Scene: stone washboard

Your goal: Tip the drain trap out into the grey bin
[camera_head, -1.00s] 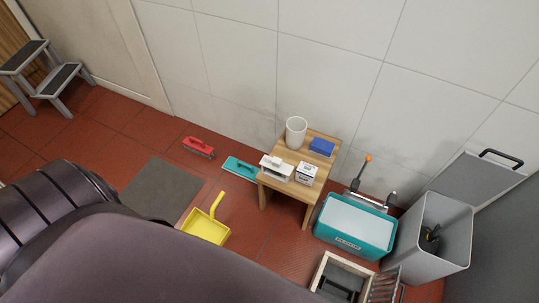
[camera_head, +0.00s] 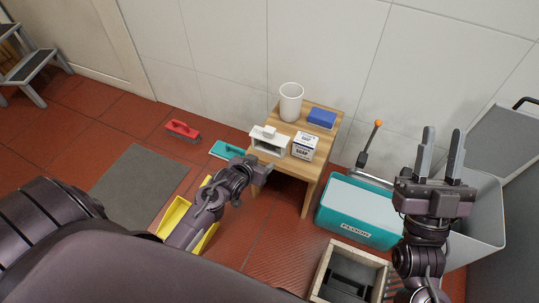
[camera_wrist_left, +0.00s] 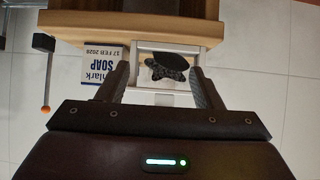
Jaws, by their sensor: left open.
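The white drain trap (camera_head: 270,146) sits upright on the wooden stool (camera_head: 318,165), near its front left edge. In the left wrist view the white trap (camera_wrist_left: 148,82) lies between my fingers, and a dark, lumpy clump (camera_wrist_left: 168,67) shows at it. My left gripper (camera_head: 257,169) is open just in front of and below the trap; I see no clear contact. My right gripper (camera_head: 442,146) is open and empty, fingers upward, in front of the grey bin (camera_head: 487,205). The bin's lid (camera_head: 497,142) stands open. The bin's inside is mostly hidden by that gripper.
A soap box (camera_head: 305,146), blue block (camera_head: 321,118) and white cup (camera_head: 291,100) share the stool. A yellow dustpan (camera_head: 176,214) lies under my left arm.

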